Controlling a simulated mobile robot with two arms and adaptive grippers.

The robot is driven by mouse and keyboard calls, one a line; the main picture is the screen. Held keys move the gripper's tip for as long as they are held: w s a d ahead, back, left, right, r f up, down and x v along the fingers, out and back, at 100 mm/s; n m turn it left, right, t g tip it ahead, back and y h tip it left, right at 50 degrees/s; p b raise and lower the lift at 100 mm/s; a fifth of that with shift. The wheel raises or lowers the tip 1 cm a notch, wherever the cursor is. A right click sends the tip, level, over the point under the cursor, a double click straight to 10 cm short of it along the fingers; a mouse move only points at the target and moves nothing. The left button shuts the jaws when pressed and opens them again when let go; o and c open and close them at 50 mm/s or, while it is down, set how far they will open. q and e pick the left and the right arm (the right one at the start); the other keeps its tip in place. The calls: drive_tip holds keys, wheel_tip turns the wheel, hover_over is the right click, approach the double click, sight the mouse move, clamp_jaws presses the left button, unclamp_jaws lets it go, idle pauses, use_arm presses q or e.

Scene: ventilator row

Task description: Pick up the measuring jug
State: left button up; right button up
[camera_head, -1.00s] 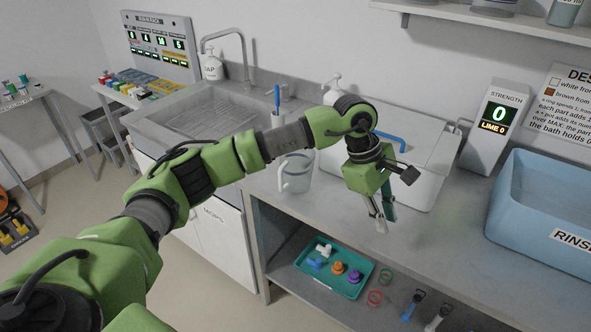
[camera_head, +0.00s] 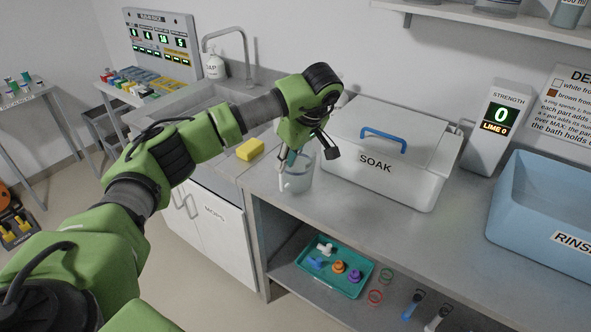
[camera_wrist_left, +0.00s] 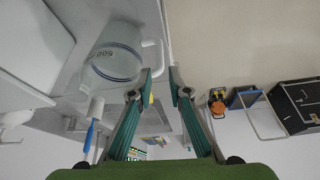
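The measuring jug (camera_head: 301,178) is clear and stands upright on the grey worktop, left of the soak box. In the left wrist view the jug (camera_wrist_left: 113,62) shows its blue markings, with its handle facing the fingers. My left gripper (camera_head: 287,166) is at the jug's handle side, near its rim. In the left wrist view the gripper (camera_wrist_left: 160,76) is open, with a gap between its fingertips. The handle's outer edge is close to the fingertips; I cannot tell whether they touch it. My right gripper is not in view.
The white soak box (camera_head: 400,180) with a blue lid handle stands close right of the jug. A yellow sponge (camera_head: 250,150) lies to the left, by the sink (camera_head: 190,118). A blue rinse basin (camera_head: 540,205) is at the right. The front worktop between is clear.

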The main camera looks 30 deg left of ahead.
sight(282, 193)
use_arm(q)
drive_tip(key=p+x, duration=0.2)
drive_tip(key=x, duration=0.3)
drive_tip(key=shift+s+a+f, duration=0.1)
drive_tip(key=shift+f, duration=0.1)
clamp_jaws()
